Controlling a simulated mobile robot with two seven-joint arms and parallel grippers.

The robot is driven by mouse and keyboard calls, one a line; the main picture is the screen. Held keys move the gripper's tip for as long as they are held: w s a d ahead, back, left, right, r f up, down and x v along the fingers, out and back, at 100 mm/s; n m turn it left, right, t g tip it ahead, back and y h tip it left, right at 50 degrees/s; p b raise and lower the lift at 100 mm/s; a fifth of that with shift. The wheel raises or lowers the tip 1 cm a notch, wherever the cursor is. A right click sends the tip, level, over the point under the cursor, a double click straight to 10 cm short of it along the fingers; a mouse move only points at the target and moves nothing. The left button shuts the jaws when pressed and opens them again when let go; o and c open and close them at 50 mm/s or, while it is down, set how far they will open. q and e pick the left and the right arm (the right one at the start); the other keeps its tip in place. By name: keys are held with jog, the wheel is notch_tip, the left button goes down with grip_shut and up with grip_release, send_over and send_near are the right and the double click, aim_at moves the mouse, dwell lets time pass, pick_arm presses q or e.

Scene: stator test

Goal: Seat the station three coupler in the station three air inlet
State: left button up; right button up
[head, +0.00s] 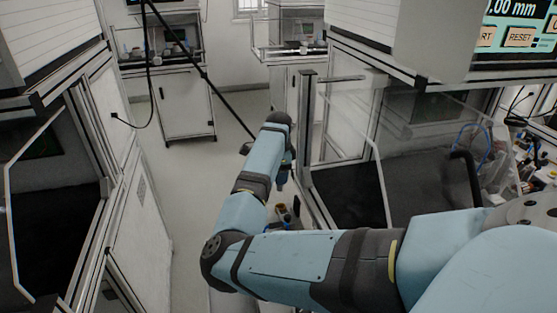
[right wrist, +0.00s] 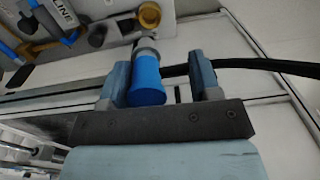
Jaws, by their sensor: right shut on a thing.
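My right gripper (right wrist: 160,78) is shut on a blue coupler (right wrist: 147,82) with a silver metal end, seen between its fingers in the right wrist view. The coupler's metal end points to the top of that view, toward a brass ring (right wrist: 149,15) on a grey fitting (right wrist: 124,26). Whether this fitting is the station three air inlet, and whether the coupler touches it, I cannot tell. In the head view my right gripper (head: 282,180) is small beyond my forearm, and the coupler cannot be made out there. My left gripper is not in view.
A black hose (right wrist: 262,66) runs right from behind the gripper. A panel marked LINE (right wrist: 65,14) and a black knob (right wrist: 97,38) lie at upper left. In the head view, a bench cabinet (head: 340,165) stands right of my arm, another cabinet (head: 140,215) left, with open floor (head: 180,180) between.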

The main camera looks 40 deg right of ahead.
jog(key=shift+s+d+f, duration=0.1)
jog(key=shift+d+f, duration=0.05)
jog(key=shift+f, duration=0.3)
jog(key=f+b, duration=0.2)
jog(key=shift+b, duration=0.35)
jog(key=shift+f+b, duration=0.45)
jog(key=shift+b, duration=0.15)
jog(key=shift+f+b, duration=0.6)
jog(key=shift+b, duration=0.2)
jog(key=shift+f, duration=0.1)
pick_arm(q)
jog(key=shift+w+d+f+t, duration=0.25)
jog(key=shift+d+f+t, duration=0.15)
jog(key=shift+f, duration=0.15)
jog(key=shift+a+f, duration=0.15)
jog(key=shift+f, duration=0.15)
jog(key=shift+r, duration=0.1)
pick_arm(e)
jog(key=shift+f, duration=0.2)
